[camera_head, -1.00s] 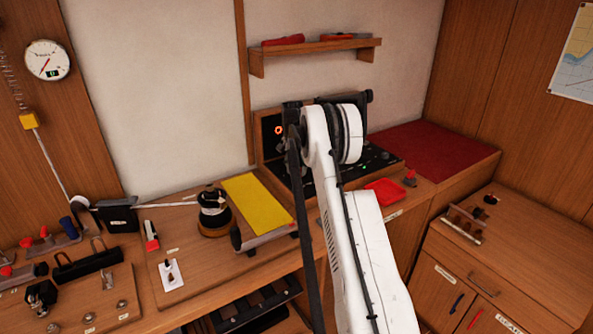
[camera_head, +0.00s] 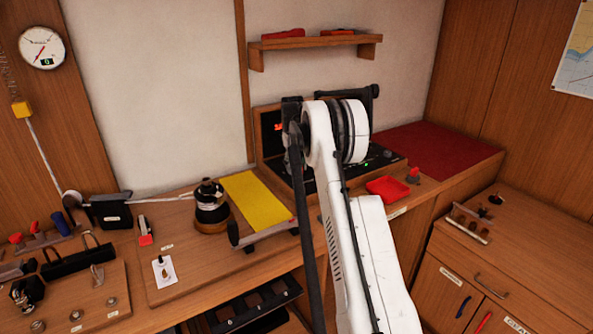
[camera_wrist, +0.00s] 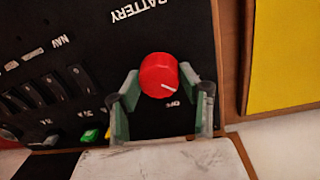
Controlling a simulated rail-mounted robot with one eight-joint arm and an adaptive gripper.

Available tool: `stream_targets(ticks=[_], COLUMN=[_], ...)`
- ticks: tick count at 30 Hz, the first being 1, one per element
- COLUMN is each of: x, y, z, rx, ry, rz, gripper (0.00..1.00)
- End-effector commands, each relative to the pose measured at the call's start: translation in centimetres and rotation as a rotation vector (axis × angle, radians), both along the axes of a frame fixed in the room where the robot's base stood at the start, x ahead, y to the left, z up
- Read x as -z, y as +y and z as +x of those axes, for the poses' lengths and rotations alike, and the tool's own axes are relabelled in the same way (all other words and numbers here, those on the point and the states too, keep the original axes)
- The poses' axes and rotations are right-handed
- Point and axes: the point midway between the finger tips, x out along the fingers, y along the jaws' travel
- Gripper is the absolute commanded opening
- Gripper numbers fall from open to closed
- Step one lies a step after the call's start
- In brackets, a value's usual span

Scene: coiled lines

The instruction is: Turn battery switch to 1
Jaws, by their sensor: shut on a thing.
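The battery switch is a red round knob (camera_wrist: 158,76) with a white pointer line, on a black panel in the wrist view. The word BATTERY above it and an OFF label just below it appear upside down. The white line points to the lower right in the picture, towards the side of the OFF label. My gripper (camera_wrist: 160,98) has its two grey-green fingers on either side of the knob and is shut on it. In the head view my white arm hides the gripper and the knob. No label 1 is readable.
A yellow pad (camera_head: 255,198) lies beside the panel, with a black-topped winch (camera_head: 210,205) further left. A red tray (camera_head: 388,188) is at the right.

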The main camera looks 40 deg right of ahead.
Motion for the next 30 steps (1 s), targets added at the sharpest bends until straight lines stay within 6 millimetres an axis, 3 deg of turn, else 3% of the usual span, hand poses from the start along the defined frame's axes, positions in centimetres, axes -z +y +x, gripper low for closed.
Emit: stream_targets(ticks=[12, 29, 30], x=[0.02, -0.04, -0.04], y=[0.04, 0.05, 0.05], z=[-0.01, -0.01, -0.01], rx=[-0.200, -0.231, -0.231], ry=[0.000, 0.000, 0.000], rz=[0.001, 0.000, 0.000], gripper=[0.12, 0.12, 0.41])
